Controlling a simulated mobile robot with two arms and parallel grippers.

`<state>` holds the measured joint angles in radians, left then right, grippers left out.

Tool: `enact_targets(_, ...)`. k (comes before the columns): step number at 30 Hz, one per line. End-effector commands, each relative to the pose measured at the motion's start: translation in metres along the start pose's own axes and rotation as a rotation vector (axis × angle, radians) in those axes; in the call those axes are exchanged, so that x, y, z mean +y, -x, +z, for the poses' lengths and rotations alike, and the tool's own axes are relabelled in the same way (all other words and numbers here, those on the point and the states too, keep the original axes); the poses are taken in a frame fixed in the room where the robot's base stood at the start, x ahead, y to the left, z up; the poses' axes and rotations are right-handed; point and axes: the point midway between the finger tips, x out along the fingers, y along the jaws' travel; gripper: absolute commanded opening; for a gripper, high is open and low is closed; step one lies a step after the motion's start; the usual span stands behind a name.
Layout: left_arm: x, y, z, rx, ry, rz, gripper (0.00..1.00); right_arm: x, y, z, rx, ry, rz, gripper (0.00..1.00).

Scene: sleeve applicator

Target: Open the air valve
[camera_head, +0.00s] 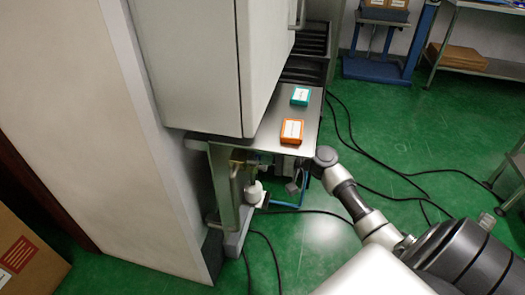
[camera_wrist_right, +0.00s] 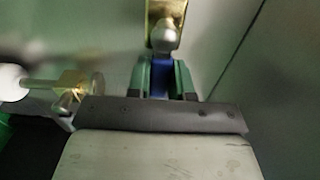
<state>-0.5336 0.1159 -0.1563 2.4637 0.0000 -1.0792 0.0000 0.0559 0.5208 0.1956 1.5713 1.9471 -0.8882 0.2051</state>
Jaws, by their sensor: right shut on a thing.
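The air valve (camera_wrist_right: 165,22) shows at the top middle of the right wrist view as a brass body with a rounded metal knob. A blue handle (camera_wrist_right: 160,76) comes down from it. My right gripper (camera_wrist_right: 167,78) is shut on this blue handle, with a green finger on each side. In the head view my right arm (camera_head: 345,190) reaches in from the lower right to below the metal table's edge. The valve cannot be made out clearly there. My left gripper is not in view.
An orange box (camera_head: 292,131) and a green box (camera_head: 300,96) lie on the metal table (camera_head: 268,138). A brass fitting (camera_wrist_right: 72,82) with a white rounded part is left of the handle. Black cables (camera_head: 372,156) cross the green floor. A white cabinet (camera_head: 200,60) stands above.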

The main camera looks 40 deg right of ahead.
Motion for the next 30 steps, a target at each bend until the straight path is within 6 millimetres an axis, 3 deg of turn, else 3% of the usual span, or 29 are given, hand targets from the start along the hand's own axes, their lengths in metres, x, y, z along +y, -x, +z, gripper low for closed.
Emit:
enact_targets(11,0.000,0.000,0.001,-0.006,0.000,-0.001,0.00,0.001,0.001,-0.001,0.003,-0.013,-0.001,0.00)
enact_targets(12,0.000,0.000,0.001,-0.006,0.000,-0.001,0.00,0.001,0.001,-0.001,0.003,-0.013,-0.001,0.25)
enact_targets(17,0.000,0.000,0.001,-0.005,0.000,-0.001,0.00,0.001,0.000,-0.001,0.002,-0.011,-0.001,0.47)
enact_targets(26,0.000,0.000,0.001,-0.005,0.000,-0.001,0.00,0.001,0.003,0.000,0.002,-0.009,0.000,0.47)
enact_targets(30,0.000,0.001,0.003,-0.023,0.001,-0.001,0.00,0.001,0.019,0.000,0.002,-0.011,0.001,0.47)
